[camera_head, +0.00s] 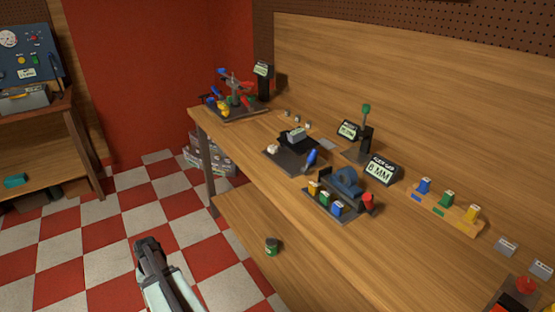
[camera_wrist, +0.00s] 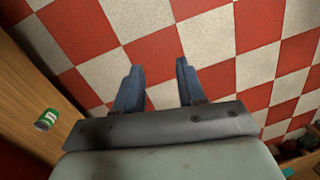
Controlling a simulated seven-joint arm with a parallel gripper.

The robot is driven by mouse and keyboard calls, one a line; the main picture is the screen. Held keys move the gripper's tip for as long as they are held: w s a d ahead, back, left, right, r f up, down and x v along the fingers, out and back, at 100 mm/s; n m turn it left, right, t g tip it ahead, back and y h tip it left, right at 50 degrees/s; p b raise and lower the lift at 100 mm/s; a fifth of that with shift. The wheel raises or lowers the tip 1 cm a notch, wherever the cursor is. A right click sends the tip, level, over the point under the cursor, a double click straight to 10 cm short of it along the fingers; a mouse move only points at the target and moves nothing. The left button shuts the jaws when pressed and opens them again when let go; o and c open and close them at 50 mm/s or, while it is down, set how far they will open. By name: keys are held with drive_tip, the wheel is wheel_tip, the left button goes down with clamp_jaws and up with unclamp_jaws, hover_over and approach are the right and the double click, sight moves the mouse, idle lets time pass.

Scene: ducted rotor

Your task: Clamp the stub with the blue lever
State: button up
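The blue lever (camera_head: 311,158) stands tilted at the right front of a dark base plate (camera_head: 285,164) on the workbench. A grey block-like part (camera_head: 297,135) sits toward the back of that plate, and a small whitish piece (camera_head: 272,149) lies at its left. I cannot tell which of these is the stub. My gripper (camera_head: 147,244) is well to the left of and in front of the bench, over the floor. In the wrist view its two fingers (camera_wrist: 158,78) are apart, with only floor tiles between them.
A green can (camera_head: 271,246) stands on the lower shelf; it also shows in the wrist view (camera_wrist: 46,119). A blue fixture (camera_head: 346,181) with coloured blocks and a "8 MM" display (camera_head: 382,171) stand right of the lever. A multicoloured rotor stand (camera_head: 236,95) is at the far left end.

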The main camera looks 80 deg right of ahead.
drive_tip(key=s+d+r+m+t+h, duration=0.1)
drive_tip(key=s+d+r+m, duration=0.15)
drive_tip(key=d+r, duration=0.7)
drive_tip(key=s+d+r+m+t+h, duration=0.1)
drive_tip(key=s+d+r+m+t, duration=0.15)
drive_tip(key=d+r, duration=0.75)
drive_tip(key=s+d+r+m+h, duration=0.1)
drive_tip(key=s+d+r, duration=0.5)
drive_tip(key=d, duration=0.1)
drive_tip(key=s+d+r+m+h, duration=0.1)
drive_tip(key=s+d+r, duration=0.5)
drive_tip(key=s+d, duration=0.1)
drive_tip(key=s+d+r+m+h, duration=0.1)
drive_tip(key=s+d+r+m, duration=0.1)
drive_tip(key=s+d+r, duration=0.4)
drive_tip(key=shift+s+d+h, duration=0.15)
drive_tip(key=shift+d+h, duration=0.25)
drive_tip(key=shift+d, duration=0.2)
drive_tip(key=s+d+r+m, duration=0.1)
drive_tip(key=s+r, duration=0.4)
drive_tip(key=s, duration=0.3)
drive_tip(key=g+h, duration=0.1)
drive_tip(key=g, duration=0.1)
approach(313, 155)
drive_tip(key=shift+m, duration=0.4)
drive_tip(key=x, duration=1.1)
drive_tip(key=shift+w+d+f, duration=0.1)
drive_tip(key=shift+d+f, duration=0.05)
drive_tip(key=shift+f, duration=0.15)
clamp_jaws()
